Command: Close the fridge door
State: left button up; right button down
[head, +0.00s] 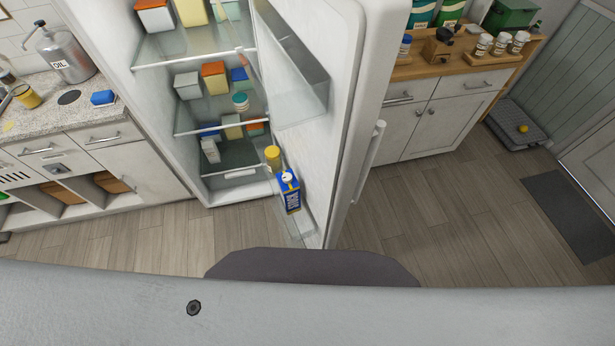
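The white fridge (110,60) stands open in the head view, left of the middle. Its door (345,100) is swung wide out toward me, and a light vertical handle (370,160) shows on its outer side. Door shelves face left; a blue and yellow carton (288,190) and a yellow-capped item (272,156) stand on the lowest one. Boxes and a jar sit on the inner shelves. Neither of my grippers shows in this view.
A granite counter (60,110) with an oil canister (62,55) is left of the fridge. A white cabinet (430,125) with a wooden top stands behind the door on the right. Wood floor (450,215) is clear at right, before a dark mat (570,215).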

aim_at(327, 67)
jog(key=l+u, duration=0.35)
jog(key=l, duration=0.2)
jog(key=l+u, duration=0.3)
jog(key=l, duration=0.25)
jog(key=i+l+u, duration=0.1)
jog(key=l+u, duration=0.35)
jog(key=l, duration=0.2)
jog(key=l+u, duration=0.4)
jog(key=l, duration=0.25)
